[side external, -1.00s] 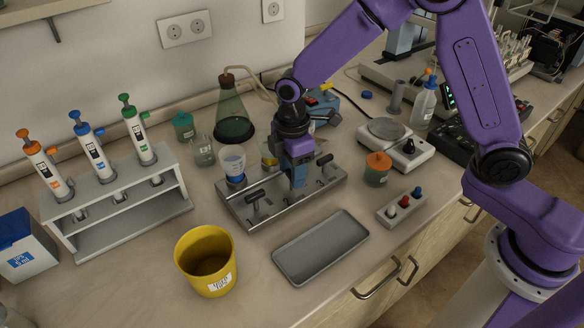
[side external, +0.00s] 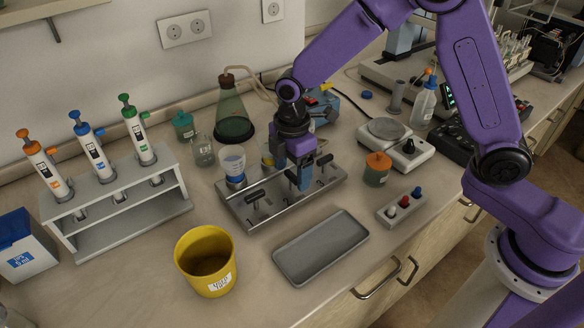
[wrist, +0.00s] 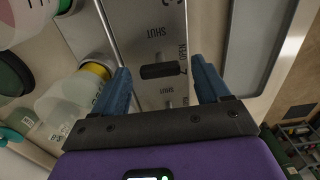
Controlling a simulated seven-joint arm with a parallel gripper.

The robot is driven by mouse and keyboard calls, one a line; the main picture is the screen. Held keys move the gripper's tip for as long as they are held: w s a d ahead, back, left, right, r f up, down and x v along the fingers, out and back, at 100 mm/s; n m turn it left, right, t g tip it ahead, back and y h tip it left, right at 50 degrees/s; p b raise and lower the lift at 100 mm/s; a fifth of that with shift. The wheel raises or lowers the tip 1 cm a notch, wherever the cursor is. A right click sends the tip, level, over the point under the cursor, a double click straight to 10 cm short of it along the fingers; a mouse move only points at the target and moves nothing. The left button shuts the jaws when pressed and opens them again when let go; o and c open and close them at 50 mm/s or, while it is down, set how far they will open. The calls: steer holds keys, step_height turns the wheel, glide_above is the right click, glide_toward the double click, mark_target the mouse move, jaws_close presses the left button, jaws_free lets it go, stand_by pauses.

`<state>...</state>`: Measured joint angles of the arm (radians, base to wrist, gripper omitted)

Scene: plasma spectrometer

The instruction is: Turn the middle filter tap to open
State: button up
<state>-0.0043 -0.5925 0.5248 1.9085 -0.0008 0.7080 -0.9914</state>
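A grey metal filter manifold (side external: 246,216) stands on the bench with black lever taps along its top. The left tap (side external: 257,194) and right tap (side external: 324,160) show in the side view; my gripper hides the middle one there. In the wrist view a black tap handle (wrist: 160,70) lies crosswise between my fingers, with SHUT and OPEN markings around it. My gripper (side external: 304,183) points down at the manifold's middle. Its blue fingers in the wrist view (wrist: 161,66) are open on either side of the handle, with gaps; whether they are down at its height I cannot tell.
A clear cup with a blue base (side external: 233,162) and a yellow-collared one (wrist: 80,92) stand along the manifold's back. A grey tray (side external: 320,248) and yellow bin (side external: 206,262) are in front. An orange-lidded jar (side external: 377,169) stands to the right.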

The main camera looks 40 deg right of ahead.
step_height(320, 180, up, 17)
steer(key=shift+r, duration=0.2)
stand_by(0.7)
steer(key=shift+r, duration=0.15)
step_height(320, 180, up, 8)
glide_above(292, 175)
stand_by(1.0)
steer(key=shift+f, duration=0.2)
steer(key=s+d+f+m, duration=0.2)
steer(key=s+d+f, duration=0.3)
steer(key=s, duration=0.4)
steer(key=s+d+f+m, duration=0.1)
steer(key=s+d+f, duration=0.4)
steer(key=s, duration=0.4)
steer(key=s+d+f+m, duration=0.2)
steer(key=s+d+f, duration=0.3)
steer(key=s, duration=0.4)
steer(key=shift+d+f+m, duration=0.15)
steer(key=shift+f+m, duration=0.15)
